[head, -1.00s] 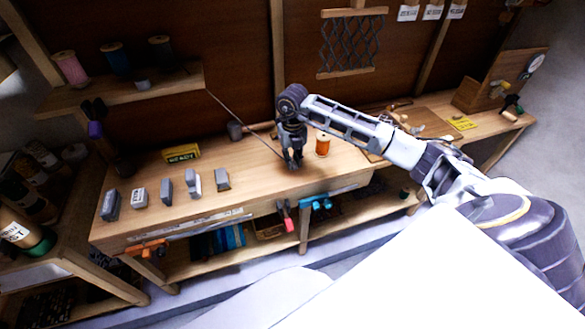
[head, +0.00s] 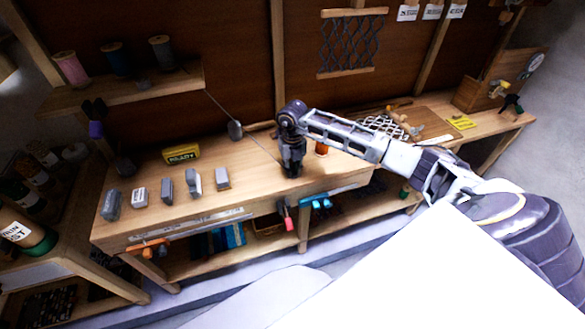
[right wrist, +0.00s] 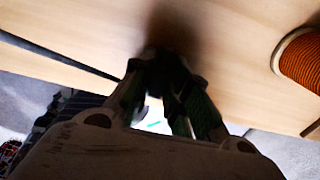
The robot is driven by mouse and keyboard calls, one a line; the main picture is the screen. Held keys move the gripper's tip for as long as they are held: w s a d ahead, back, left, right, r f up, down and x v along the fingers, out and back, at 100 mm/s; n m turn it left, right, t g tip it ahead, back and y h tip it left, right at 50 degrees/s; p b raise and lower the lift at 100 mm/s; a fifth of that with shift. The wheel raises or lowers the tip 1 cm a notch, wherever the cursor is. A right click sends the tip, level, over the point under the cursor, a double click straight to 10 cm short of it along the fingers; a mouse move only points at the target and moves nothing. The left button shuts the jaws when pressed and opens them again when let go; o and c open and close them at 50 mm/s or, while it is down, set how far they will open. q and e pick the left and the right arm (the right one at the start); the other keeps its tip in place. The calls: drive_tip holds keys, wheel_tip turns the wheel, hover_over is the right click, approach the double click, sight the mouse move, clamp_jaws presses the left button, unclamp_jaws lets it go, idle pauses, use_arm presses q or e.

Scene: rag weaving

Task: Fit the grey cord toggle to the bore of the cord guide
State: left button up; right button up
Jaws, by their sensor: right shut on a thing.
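My right gripper (head: 291,170) points down at the middle of the bench, fingers together, low over the wood. In the right wrist view its fingers (right wrist: 165,70) close on something dark and shaded, seemingly the grey cord toggle; the fingers hide nearly all of it. A thin dark line, like a cord or rod (head: 262,150), slants from the shelf edge toward this gripper. A small grey round piece (head: 235,130) shows on or behind that line. It may be the cord guide, but I cannot make out a bore. My left gripper is not in view.
Several grey blocks (head: 193,183) stand in a row on the left of the bench (head: 255,190). A yellow box (head: 182,154) lies behind them. An orange spool (right wrist: 300,60) stands right of my gripper. Clamps (head: 289,222) hang at the front edge.

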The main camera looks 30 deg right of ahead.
drive_tip(key=o, duration=0.8)
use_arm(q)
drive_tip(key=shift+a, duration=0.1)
use_arm(e)
drive_tip(key=shift+f, duration=0.1)
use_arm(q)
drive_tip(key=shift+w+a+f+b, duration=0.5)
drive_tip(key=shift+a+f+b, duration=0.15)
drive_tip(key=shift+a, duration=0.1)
use_arm(e)
wheel_tip(320, 180, up, 14)
drive_tip(key=shift+a+f, duration=0.1)
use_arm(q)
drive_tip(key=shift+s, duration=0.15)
